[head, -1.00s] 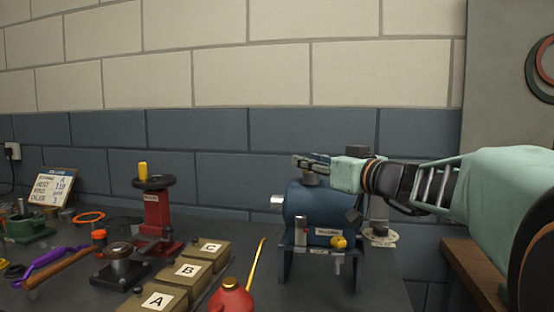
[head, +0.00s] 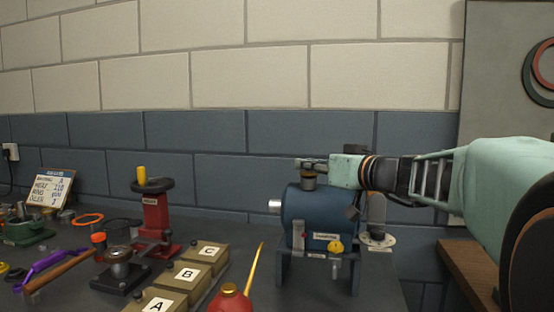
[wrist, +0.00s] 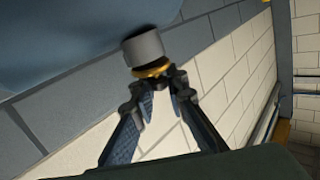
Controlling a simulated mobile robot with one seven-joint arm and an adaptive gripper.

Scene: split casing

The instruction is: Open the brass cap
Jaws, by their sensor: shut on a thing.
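A blue horizontal casing (head: 308,211) stands on dark legs on the bench. A short grey neck (head: 309,184) rises from its top, and it also shows in the wrist view (wrist: 143,48). The brass cap (wrist: 152,69) shows as a gold ring at the neck's free end, against the fingertips. My gripper (head: 313,165) reaches in from the right above the neck. In the wrist view my gripper (wrist: 163,77) has its fingertips together at the cap, shut on it. The fingers hide part of the cap.
A yellow knob (head: 336,247) sits on the casing's front. A red oil can (head: 231,299) with a long spout is in front. Boxes A, B and C, a red stand (head: 156,222) and loose tools fill the left. The block wall is close behind.

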